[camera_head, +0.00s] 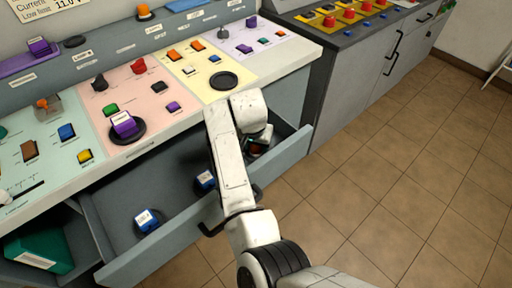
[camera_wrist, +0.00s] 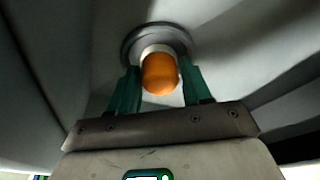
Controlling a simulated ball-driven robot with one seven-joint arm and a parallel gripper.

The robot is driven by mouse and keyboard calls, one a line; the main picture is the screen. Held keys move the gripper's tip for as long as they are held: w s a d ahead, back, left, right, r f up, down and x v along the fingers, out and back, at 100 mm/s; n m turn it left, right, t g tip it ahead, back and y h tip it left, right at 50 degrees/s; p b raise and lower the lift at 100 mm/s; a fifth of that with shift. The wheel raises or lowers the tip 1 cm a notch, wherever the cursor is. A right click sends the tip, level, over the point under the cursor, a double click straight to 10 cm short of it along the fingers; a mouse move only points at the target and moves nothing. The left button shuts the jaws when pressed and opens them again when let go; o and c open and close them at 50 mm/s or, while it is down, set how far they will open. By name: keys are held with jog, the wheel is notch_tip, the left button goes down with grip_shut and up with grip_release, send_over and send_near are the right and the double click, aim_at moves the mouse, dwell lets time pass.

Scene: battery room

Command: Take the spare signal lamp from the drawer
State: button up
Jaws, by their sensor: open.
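The open drawer (camera_head: 170,243) is pulled out below the control desk. My arm reaches down into its right end, and my gripper shows there only in part, behind my own arm. In the wrist view an orange lamp (camera_wrist: 160,75) with a white collar stands on a round grey base (camera_wrist: 127,43). My gripper (camera_wrist: 160,82) has its two green fingers apart, one on each side of the lamp. I cannot tell whether the fingers touch it. The lamp is not clearly visible in the head view.
Two blue pieces with white labels, a nearer one (camera_head: 147,220) and one beside my arm (camera_head: 205,180), sit in the drawer. The desk top (camera_head: 200,100) above holds several coloured switches. A green box (camera_head: 40,250) lies at lower left. The tiled floor (camera_head: 400,190) is clear.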

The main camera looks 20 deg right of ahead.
jog(key=shift+c, duration=0.4)
jog(key=c, duration=0.6)
jog(key=shift+r, duration=0.1)
